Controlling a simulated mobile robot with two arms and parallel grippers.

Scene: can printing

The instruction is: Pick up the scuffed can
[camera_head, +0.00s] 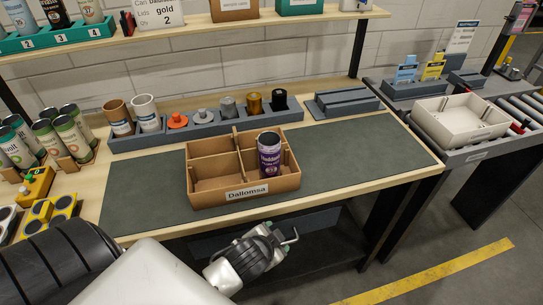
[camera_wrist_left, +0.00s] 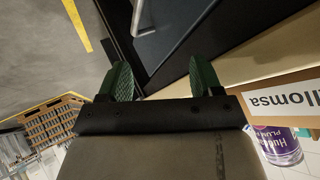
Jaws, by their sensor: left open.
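A purple can (camera_head: 270,155) with a white-lettered label and an open dark top stands upright in the right part of a divided cardboard box (camera_head: 212,198) labelled "Dallomsa". In the left wrist view the can (camera_wrist_left: 280,143) shows upside down at the lower right, beside the box (camera_wrist_left: 262,90). I cannot make out scuff marks on any can. My left gripper (camera_head: 285,236) is open and empty, in front of and below the table's front edge, apart from the can. Its two green fingers show spread in the left wrist view (camera_wrist_left: 162,78). My right gripper is not in view.
The box sits on a dark mat (camera_head: 350,150). Behind it a grey holder (camera_head: 205,132) carries two cups and several coloured parts. Several green and white cans (camera_head: 70,138) stand at the left. A beige tray (camera_head: 460,118) rests on the right conveyor. The mat right of the box is clear.

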